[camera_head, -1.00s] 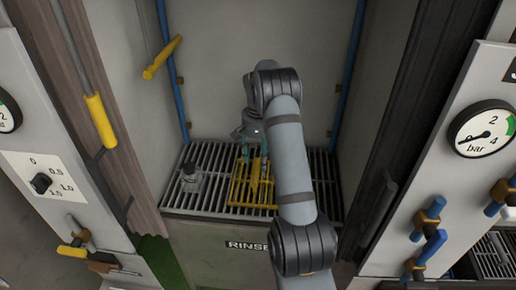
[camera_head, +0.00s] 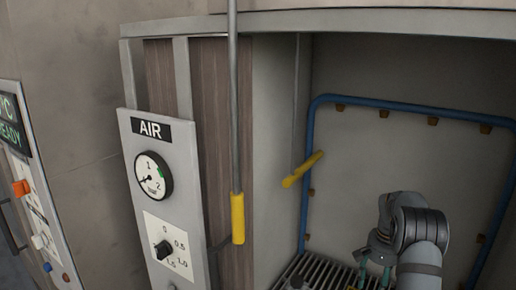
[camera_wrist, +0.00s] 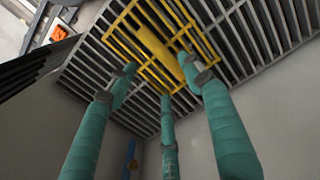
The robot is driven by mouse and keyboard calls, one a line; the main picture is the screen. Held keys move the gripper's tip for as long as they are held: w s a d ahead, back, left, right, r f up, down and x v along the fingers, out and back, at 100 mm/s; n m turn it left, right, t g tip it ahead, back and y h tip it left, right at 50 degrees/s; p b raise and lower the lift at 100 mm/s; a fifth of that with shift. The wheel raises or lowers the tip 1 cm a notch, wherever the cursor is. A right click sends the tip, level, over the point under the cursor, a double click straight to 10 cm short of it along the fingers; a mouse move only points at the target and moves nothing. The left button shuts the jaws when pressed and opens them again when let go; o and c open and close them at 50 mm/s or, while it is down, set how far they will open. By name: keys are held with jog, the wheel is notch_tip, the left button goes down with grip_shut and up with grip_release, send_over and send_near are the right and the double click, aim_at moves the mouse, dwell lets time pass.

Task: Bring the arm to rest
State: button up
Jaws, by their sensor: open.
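My gripper (camera_head: 372,277) is at the lower right of the head view, inside the rinse bay, with its green fingers pointing down and partly cut off by the frame edge. In the wrist view my gripper (camera_wrist: 165,85) shows three green fingers spread apart with nothing between them. Beyond the fingertips a yellow rack or frame (camera_wrist: 120,44) with a yellow bar (camera_wrist: 160,47) lies on the grey slatted grate (camera_wrist: 95,70). The fingers appear apart from the grate, though the exact gap is hard to tell.
A yellow-handled pull rod (camera_head: 238,218) hangs in front of the bay's left edge. A blue pipe (camera_head: 400,103) runs around the bay's back wall. The AIR panel (camera_head: 158,190) with gauge and knob stands at left.

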notch_tip(320, 180, down, 10)
jog(key=shift+r+p, duration=0.85)
jog(key=shift+s+r+p, duration=0.1)
jog(key=shift+r+p, duration=0.25)
jog(key=shift+r, duration=0.2)
jog(key=shift+f, duration=0.1)
